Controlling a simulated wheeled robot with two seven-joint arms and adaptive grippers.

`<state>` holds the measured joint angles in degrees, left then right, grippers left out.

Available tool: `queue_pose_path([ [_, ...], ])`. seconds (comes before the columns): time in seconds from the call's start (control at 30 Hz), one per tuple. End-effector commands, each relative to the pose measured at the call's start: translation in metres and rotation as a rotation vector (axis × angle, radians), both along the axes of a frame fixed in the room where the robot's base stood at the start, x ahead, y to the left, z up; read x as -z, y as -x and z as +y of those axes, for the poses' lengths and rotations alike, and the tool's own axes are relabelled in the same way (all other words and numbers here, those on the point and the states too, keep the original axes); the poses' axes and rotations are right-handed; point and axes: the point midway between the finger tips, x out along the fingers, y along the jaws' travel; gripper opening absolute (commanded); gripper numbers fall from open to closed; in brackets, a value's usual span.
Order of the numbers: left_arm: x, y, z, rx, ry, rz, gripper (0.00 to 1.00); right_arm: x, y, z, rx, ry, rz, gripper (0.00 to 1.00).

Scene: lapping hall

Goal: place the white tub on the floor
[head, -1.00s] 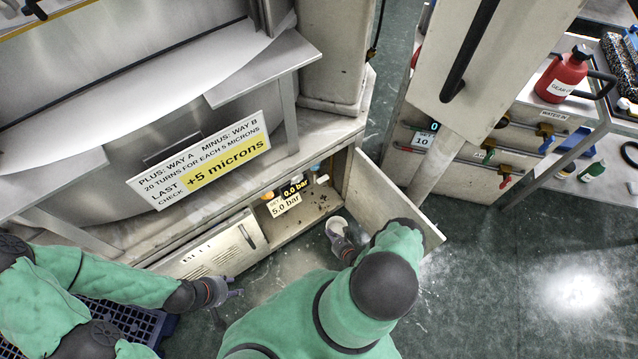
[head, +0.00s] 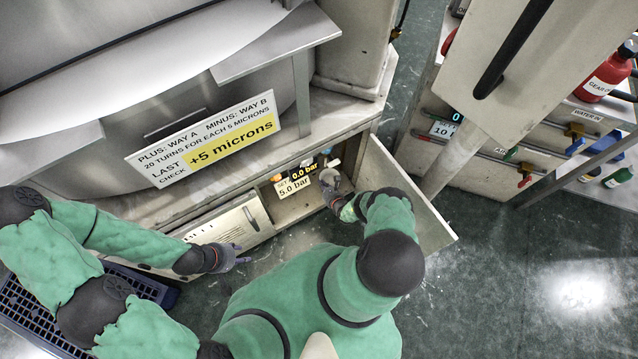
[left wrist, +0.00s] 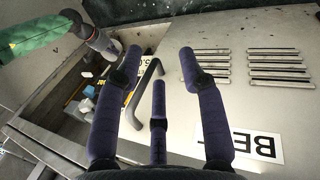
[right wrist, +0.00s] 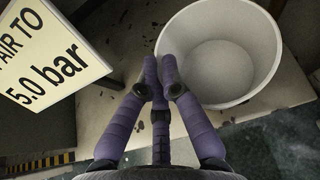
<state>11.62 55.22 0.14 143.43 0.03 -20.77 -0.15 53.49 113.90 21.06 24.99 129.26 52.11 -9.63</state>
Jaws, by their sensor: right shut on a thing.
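The white tub (right wrist: 222,62) is round, open-topped and empty in the right wrist view. My right gripper (right wrist: 160,80) has its fingers together on the tub's near left rim. In the head view the tub (head: 330,179) is at the low cabinet opening, beside the pressure labels, with my right gripper (head: 346,206) in front of it. Whether its base rests on anything is hidden. My left gripper (head: 236,258) is low by the louvred panel; in the left wrist view its fingers (left wrist: 160,55) are spread and empty near the panel's dark handle (left wrist: 143,92). The green floor (head: 500,280) is at the right.
The open cabinet door (head: 415,195) stands right of my right arm. A "5.0 bar" label (right wrist: 45,55) is close left of the gripper. The louvred panel (head: 228,228) is left of the opening. A blue crate (head: 40,310) is at lower left. Floor right of the door is clear.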

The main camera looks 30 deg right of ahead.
Motion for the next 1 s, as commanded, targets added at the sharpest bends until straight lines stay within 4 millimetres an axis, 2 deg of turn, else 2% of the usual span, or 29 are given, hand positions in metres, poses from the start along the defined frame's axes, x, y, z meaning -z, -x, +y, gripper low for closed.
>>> queue_pose_path([
  [0.1,0.005,0.000,0.000,0.000,0.000,0.000,0.40,0.001,-0.014,0.000,-0.001,0.000,-0.001,0.00],
  [0.27,0.006,0.000,0.000,0.000,0.000,0.000,0.40,0.001,-0.021,0.000,0.000,-0.001,0.000,0.00],
  [0.4,0.012,0.000,0.000,0.000,0.000,0.000,0.40,0.000,-0.036,0.000,-0.003,0.001,-0.003,0.00],
  [0.5,0.025,0.000,0.000,0.000,0.000,0.000,0.40,0.019,-0.032,0.001,0.000,-0.001,0.001,0.00],
  [0.63,0.037,0.000,0.000,0.000,0.000,0.000,0.40,0.034,-0.032,0.000,0.001,-0.002,0.001,0.00],
  [0.9,0.037,0.000,0.000,0.000,0.000,0.000,0.40,0.035,-0.032,-0.001,0.001,-0.001,0.001,0.00],
  [1.0,0.037,0.000,0.000,0.000,0.000,0.000,0.40,0.035,-0.032,-0.001,0.001,-0.001,0.001,0.29],
])
